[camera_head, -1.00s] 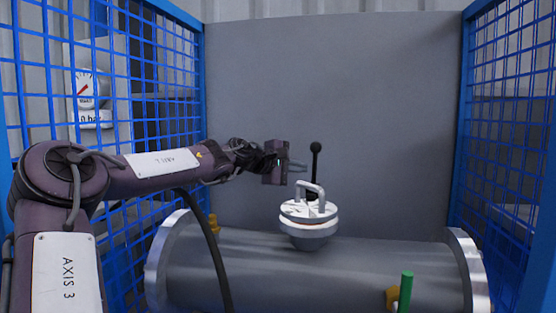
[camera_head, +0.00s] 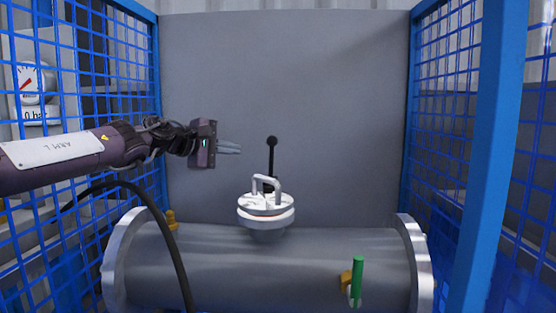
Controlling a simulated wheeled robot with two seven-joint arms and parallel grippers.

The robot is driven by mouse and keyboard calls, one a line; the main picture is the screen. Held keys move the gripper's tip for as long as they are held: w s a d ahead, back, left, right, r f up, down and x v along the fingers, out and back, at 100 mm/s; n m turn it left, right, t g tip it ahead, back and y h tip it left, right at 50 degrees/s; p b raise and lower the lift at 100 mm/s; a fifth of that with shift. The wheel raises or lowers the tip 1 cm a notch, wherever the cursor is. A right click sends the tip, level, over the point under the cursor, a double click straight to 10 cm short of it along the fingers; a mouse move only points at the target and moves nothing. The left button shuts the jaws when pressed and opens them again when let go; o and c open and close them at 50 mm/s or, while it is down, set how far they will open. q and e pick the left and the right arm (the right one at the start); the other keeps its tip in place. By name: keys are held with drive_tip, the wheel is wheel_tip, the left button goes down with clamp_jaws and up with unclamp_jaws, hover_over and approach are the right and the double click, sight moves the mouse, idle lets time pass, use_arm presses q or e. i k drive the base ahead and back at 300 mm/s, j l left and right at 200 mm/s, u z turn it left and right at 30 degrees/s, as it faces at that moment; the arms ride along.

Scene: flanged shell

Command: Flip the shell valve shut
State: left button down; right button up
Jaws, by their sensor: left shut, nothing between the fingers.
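A valve with an upright green handle (camera_head: 356,281) and a brass-coloured body (camera_head: 345,281) sits at the front right of the grey flanged shell (camera_head: 230,270). My left gripper (camera_head: 238,147) is shut and empty. It is in the air above and left of the white round lid (camera_head: 266,206), touching nothing, and well up and left of the green handle. My right gripper is not in view.
A black ball-topped lever (camera_head: 272,155) stands behind the lid. A brass fitting (camera_head: 171,220) is at the shell's left end. Blue mesh fences (camera_head: 85,70) flank both sides, with a grey panel (camera_head: 310,90) behind. A gauge (camera_head: 32,82) is at left.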

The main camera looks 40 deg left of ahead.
sight(353, 290)
drive_tip(key=k+l, duration=0.2)
drive_tip(key=l, duration=0.2)
drive_tip(key=k+l, duration=0.45)
drive_tip(key=l, duration=0.3)
